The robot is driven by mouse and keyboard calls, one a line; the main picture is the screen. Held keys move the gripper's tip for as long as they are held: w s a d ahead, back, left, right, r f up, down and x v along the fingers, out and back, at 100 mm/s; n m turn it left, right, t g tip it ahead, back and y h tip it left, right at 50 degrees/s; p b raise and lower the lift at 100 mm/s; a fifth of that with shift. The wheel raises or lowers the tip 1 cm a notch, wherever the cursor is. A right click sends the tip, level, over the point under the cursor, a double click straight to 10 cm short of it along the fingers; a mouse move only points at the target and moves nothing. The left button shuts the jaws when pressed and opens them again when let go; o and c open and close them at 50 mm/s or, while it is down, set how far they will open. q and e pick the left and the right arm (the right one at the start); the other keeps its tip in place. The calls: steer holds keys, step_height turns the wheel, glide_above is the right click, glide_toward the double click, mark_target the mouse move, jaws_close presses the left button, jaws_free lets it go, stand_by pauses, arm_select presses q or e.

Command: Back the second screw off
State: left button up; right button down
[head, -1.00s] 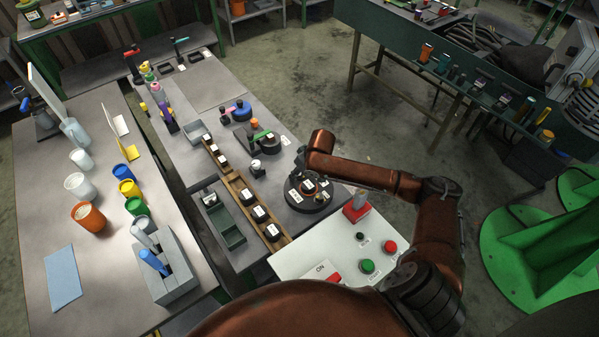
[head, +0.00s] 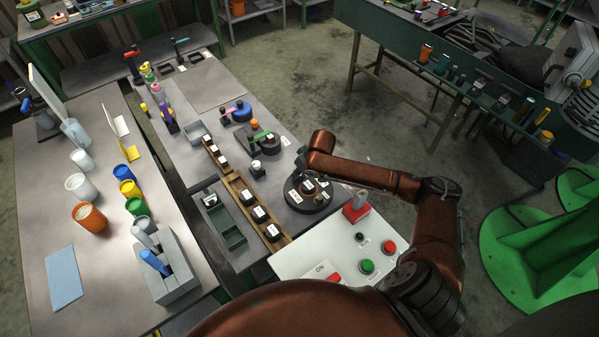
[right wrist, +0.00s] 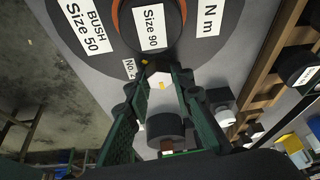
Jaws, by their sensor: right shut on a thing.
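The dark round fixture (head: 318,201) sits on the grey bench below my right arm in the head view. In the right wrist view its face (right wrist: 105,35) carries labels "BUSH Size 50", "Size 90", "N m" and "No.2", with an orange-ringed centre. My right gripper (right wrist: 161,88), with green fingers, is shut on a pale cylindrical piece (right wrist: 163,104) with a dark round end, beside the No.2 label. A small yellow spot shows at that label. Whether the held piece is the second screw or a tool on it, I cannot tell. My left gripper is out of view.
A white control panel (head: 307,262) with red and green buttons stands in front of the fixture. To the left is a wooden rail (head: 244,202) with several black labelled parts, beside a green tray (head: 227,234). Bare floor lies behind my right arm.

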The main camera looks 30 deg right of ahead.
steer(key=n+p, duration=0.1)
steer(key=p, duration=0.1)
steer(key=n+y+p, duration=0.1)
steer(key=n+p, duration=0.1)
steer(key=shift+w+d+r, duration=0.1)
steer(key=shift+d+r, duration=0.05)
steer(key=shift+r, duration=0.15)
steer(key=n+g+y+p, duration=0.1)
steer(key=n, duration=0.2)
steer(key=shift+f+p, duration=0.15)
steer(key=shift+p, duration=0.15)
steer(key=shift+w+f+n+g+y, duration=0.1)
steer(key=shift+n+g+y, duration=0.2)
steer(key=shift+n, duration=0.6)
steer(key=shift+d+n+b, duration=0.1)
steer(key=shift+n+b, duration=0.25)
steer(key=shift+n, duration=0.55)
steer(key=shift+w+n+g+y+b, duration=0.1)
steer(key=shift+n+g+y+b, duration=0.1)
steer(key=shift+n+g+b, duration=0.7)
steer(key=shift+n+g+y+b, duration=0.2)
steer(key=shift+n+b, duration=0.15)
steer(key=shift+n, duration=1.05)
steer(key=c, duration=1.7)
jaws_free()
